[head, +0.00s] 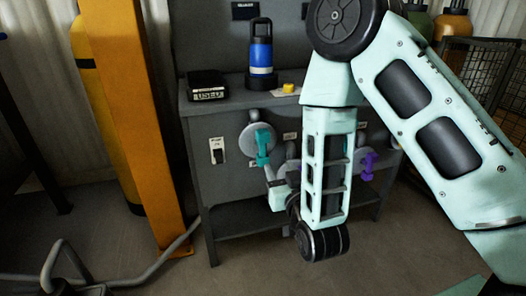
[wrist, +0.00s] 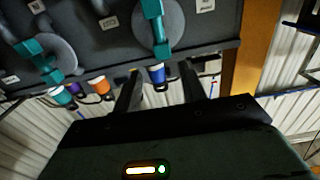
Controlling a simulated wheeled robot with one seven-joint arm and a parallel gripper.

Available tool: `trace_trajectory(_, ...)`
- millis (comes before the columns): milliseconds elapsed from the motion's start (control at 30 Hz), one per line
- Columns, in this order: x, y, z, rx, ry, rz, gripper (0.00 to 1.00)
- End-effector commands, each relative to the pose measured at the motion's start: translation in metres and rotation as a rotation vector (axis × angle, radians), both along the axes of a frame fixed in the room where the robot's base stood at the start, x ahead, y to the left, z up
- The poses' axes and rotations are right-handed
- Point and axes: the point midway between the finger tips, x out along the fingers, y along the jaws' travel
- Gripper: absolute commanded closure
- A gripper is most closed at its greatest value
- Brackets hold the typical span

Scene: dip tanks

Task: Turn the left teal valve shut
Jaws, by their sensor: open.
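The left teal valve (head: 263,143) is a teal handle on a round grey disc, on the front of the dark grey bench. In the head view its handle hangs roughly upright. In the wrist view, which looks turned over, a teal handle (wrist: 153,20) on a disc appears at top centre; it seems to be this valve. My gripper (wrist: 159,70) is open and empty, its two dark fingers apart below that handle in the picture. I see no contact. A second teal handle (wrist: 40,62) is at the left of the wrist view; my arm hides that area in the head view.
A purple valve (head: 367,162) is right of my arm. A white switch plate (head: 217,151) is left of the teal valve. A black box (head: 207,86) and a blue lantern (head: 261,57) stand on the bench. An orange post (head: 130,120) rises at left.

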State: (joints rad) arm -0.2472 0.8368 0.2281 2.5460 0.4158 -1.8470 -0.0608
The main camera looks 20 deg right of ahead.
Motion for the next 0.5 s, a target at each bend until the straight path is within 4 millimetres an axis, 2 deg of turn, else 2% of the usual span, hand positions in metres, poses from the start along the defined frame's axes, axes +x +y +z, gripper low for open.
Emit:
trace_trajectory(33,0.003,0.0,-0.005,0.001,-0.005,0.0,0.58)
trace_trajectory(433,0.035,0.0,-0.004,-0.001,-0.006,0.002,0.58)
trace_trajectory(500,0.049,0.0,0.0,0.0,-0.004,0.001,0.58)
